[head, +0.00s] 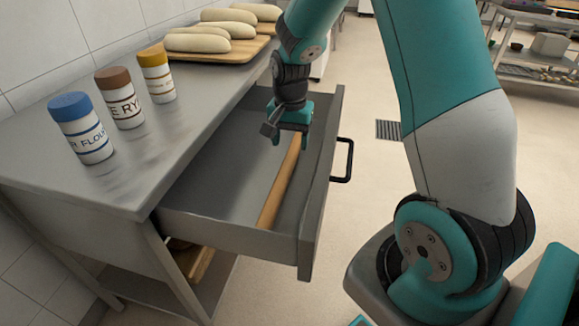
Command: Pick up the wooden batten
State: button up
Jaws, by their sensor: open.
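The wooden batten (277,190) is a long, thin, light-brown strip. It lies in the open grey drawer (232,228), along the drawer's front side near the handle (345,162). My gripper (277,138) points down over the far end of the batten, with its jaws open. Its fingers hide part of that far end. I cannot tell whether the fingers touch the batten or hover just above it. The rest of the drawer floor looks empty.
On the steel counter (120,170) stand a blue-lidded canister (82,128), a brown-lidded canister (119,98) and a yellow-lidded canister (156,74). Pale dough loaves (198,43) lie on boards behind. The drawer walls rise around the batten. A shelf rack (535,50) stands far right.

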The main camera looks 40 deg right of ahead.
aim_at(289, 159)
jog(key=f, duration=0.4)
jog(key=f+b, duration=0.1)
jog(key=f, duration=0.1)
jog(key=shift+a+f, duration=0.25)
jog(key=shift+f, duration=0.05)
jog(key=shift+c, duration=0.3)
jog(key=c, duration=1)
